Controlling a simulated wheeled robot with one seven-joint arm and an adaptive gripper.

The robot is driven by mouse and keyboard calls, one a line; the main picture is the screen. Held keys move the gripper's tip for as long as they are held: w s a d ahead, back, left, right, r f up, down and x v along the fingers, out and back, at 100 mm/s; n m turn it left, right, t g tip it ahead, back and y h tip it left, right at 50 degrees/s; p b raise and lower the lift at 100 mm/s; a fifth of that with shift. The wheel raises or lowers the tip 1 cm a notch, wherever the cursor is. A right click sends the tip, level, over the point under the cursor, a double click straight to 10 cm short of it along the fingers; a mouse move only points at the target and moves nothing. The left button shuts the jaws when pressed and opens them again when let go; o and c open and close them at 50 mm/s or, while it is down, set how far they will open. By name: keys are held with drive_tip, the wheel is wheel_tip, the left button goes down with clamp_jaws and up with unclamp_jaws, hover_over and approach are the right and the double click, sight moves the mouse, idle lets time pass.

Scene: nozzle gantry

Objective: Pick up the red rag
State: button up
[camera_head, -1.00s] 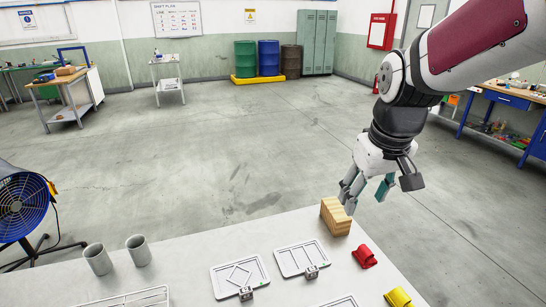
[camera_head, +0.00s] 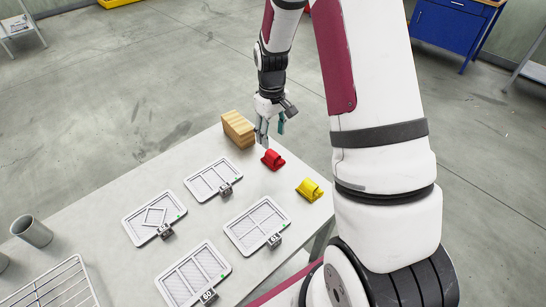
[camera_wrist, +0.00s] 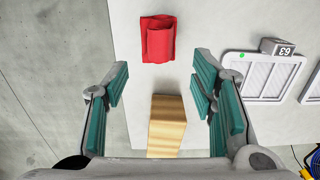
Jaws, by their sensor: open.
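The red rag (camera_head: 272,159) lies folded on the table near its far right edge. In the wrist view the red rag (camera_wrist: 157,40) is at the top, beyond the fingertips. My gripper (camera_head: 270,136) is open and empty, over the table close to the rag and beside the wooden block. In the wrist view my gripper (camera_wrist: 160,95) has its teal fingers spread wide, with the wooden block (camera_wrist: 167,125) showing between and below them. The gripper does not touch the rag.
The wooden block (camera_head: 238,130) stands just left of the gripper. A yellow rag (camera_head: 309,190) lies nearer me. Several numbered trays, one being a tray (camera_head: 212,180), lie to the left. A grey cup (camera_head: 32,231) and a wire rack (camera_head: 55,288) are at far left.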

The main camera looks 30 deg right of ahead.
sight(273, 152)
drive_tip(key=shift+s+d+f+p, duration=0.1)
drive_tip(key=shift+f+p, duration=0.25)
drive_tip(key=shift+f, duration=1.85)
drive_tip(key=shift+d+f+p, duration=0.1)
drive_tip(key=shift+f+p, duration=0.25)
drive_tip(key=shift+f, duration=1.85)
clamp_jaws()
